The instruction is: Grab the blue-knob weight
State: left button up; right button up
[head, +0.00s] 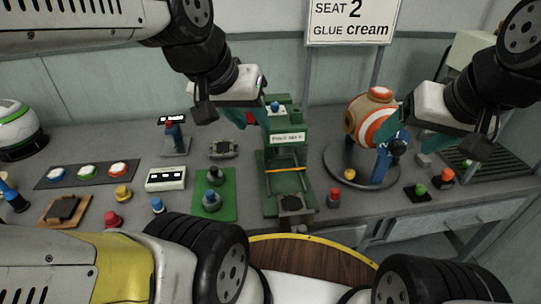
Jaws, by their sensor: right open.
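A small weight with a blue knob (157,205) stands on the bench, left of a green mat. Another blue-topped grey piece (212,174) stands on that mat (226,207), and a blue knob (275,106) shows on top of the green press (287,160). I cannot tell for sure which is the weight meant. My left gripper (250,118) is at the upper left of the press, with a bit of red between its teal fingers; its hold is unclear. My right gripper (425,142) is open, in front of and above the right side of the bench, apart from the blue-knobbed pieces.
An orange-and-white striped ball-shaped body (371,118) on a blue stand occupies a round dark plate (342,170). Red, yellow, green and orange knobbed pieces stand along the bench. A button panel (90,173) lies at left. A round wooden stool (310,262) is in front.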

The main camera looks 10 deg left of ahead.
aim_at(211, 202)
jog(key=u, duration=1.2)
jog(key=k+j, duration=0.15)
jog(key=j, duration=0.3)
jog(key=k+j, duration=0.1)
jog(key=j, duration=0.3)
